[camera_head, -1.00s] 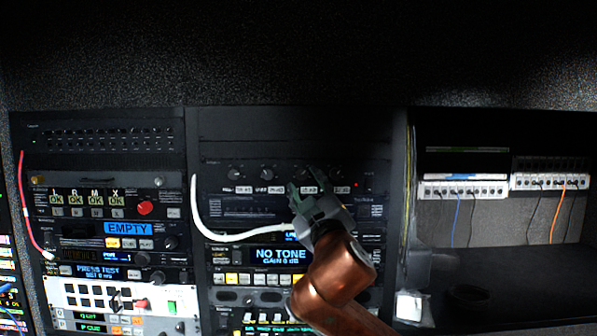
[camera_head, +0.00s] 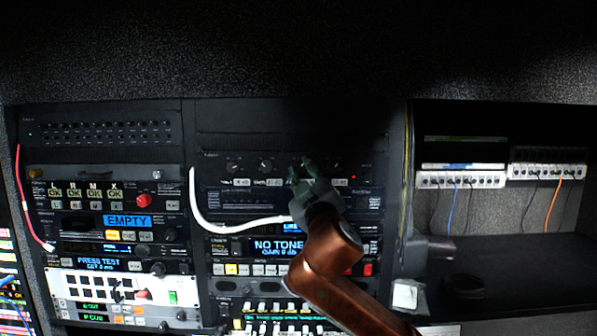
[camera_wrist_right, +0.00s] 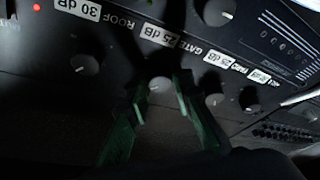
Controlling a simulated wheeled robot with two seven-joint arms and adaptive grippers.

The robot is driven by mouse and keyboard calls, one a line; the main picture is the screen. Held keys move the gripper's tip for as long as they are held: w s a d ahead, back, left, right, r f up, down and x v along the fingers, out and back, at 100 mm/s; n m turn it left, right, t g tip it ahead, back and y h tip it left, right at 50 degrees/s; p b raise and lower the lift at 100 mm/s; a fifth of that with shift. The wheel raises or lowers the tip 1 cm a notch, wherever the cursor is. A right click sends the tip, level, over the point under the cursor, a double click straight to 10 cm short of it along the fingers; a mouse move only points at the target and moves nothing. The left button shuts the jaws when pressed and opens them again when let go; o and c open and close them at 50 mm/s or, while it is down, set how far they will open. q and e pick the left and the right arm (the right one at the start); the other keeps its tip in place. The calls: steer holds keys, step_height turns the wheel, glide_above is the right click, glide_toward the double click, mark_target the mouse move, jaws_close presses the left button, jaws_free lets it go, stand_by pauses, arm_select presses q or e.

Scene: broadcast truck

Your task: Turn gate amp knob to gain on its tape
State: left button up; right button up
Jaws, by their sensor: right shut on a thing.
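The gate amp knob (camera_wrist_right: 160,86) is a small round dark knob with a lighter face, in the middle of the wrist view, which shows the panel upside down. The tape strips by it read GATE (camera_wrist_right: 191,47) and 25 dB (camera_wrist_right: 161,37). My right gripper (camera_wrist_right: 161,98) has its two green fingers on either side of this knob and is shut on it. In the head view my right gripper (camera_head: 303,174) reaches the upper panel and hides the knob. The knob's pointer direction is too dim to tell. My left gripper is not in view.
Similar knobs flank it closely: the ROOF knob (camera_wrist_right: 85,65) and another knob (camera_wrist_right: 215,100). A white cable (camera_head: 235,226) loops across the rack below left. A NO TONE display (camera_head: 278,247) sits under the arm. A dark recess with patch strips (camera_head: 460,179) is at right.

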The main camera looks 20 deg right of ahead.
jaws_close()
steer(key=shift+a, duration=0.15)
steer(key=m+b, duration=0.1)
steer(key=m+h+b, duration=0.1)
steer(key=m+b, duration=0.1)
steer(key=m+h+b, duration=0.1)
steer(key=m+b, duration=0.1)
steer(key=shift+f, duration=0.3)
steer(key=m+h+b, duration=0.2)
steer(key=m, duration=0.1)
steer(key=shift+w+a+r, duration=0.1)
arm_select(q)
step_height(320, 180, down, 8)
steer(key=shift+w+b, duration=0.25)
steer(key=shift+b, duration=0.15)
arm_select(e)
steer(key=shift+r+m+h, duration=0.15)
steer(key=shift+m+h, duration=0.35)
steer(key=shift+m, duration=1.1)
